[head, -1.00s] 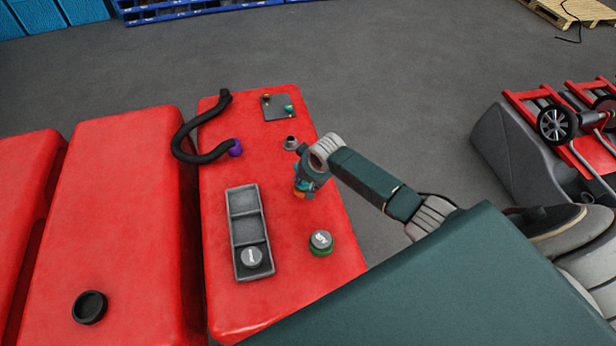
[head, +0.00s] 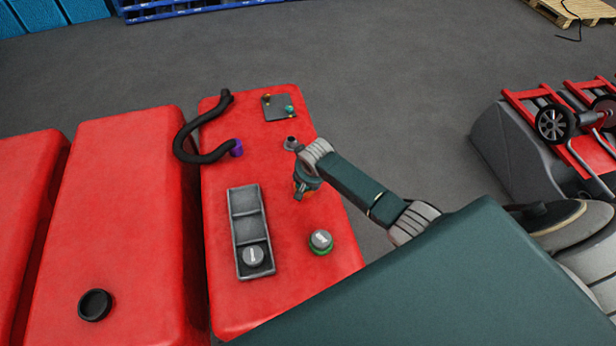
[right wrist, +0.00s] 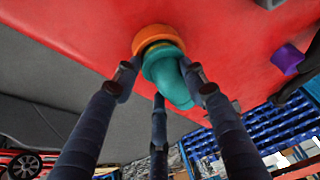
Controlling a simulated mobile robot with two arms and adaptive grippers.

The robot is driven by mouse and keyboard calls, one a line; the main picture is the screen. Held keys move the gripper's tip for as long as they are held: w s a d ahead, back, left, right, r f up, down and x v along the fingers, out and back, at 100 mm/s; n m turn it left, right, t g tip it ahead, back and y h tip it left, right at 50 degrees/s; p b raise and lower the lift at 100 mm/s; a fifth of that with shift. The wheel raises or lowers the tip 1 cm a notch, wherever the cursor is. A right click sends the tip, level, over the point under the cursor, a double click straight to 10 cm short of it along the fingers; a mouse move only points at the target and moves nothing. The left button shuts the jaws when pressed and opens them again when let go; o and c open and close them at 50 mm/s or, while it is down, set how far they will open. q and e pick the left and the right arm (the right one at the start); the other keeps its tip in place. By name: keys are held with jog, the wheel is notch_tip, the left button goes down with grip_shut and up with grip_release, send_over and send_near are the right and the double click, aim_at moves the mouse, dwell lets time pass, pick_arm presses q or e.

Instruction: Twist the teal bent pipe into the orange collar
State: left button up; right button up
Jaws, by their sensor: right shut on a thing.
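The teal bent pipe (right wrist: 172,77) is between the fingers of my right gripper (right wrist: 163,82), which is shut on it, in the right wrist view. The pipe's upper end meets the orange collar (right wrist: 155,36) on the red tank top; how deep it sits inside I cannot tell. In the head view my right gripper (head: 305,187) is over the right part of the red tank (head: 285,290), and it hides most of the pipe and collar. My left gripper is not in view.
A grey tray (head: 233,225) with a grey-capped piece stands left of the gripper. A green-ringed cap (head: 321,242) is in front. A black hose (head: 187,140) with a purple end (head: 237,148) and a dark plate (head: 278,108) lie behind.

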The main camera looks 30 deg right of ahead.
dwell(0.4)
jog(key=shift+a+m, duration=0.1)
jog(key=shift+m, duration=0.3)
jog(key=shift+m+h, duration=0.4)
jog(key=shift+m, duration=0.1)
jog(key=shift+p, duration=0.3)
jog(key=shift+a+m+g, duration=0.15)
jog(key=shift+m+g, duration=0.15)
jog(key=shift+m, duration=0.1)
jog(key=shift+m+h, duration=0.3)
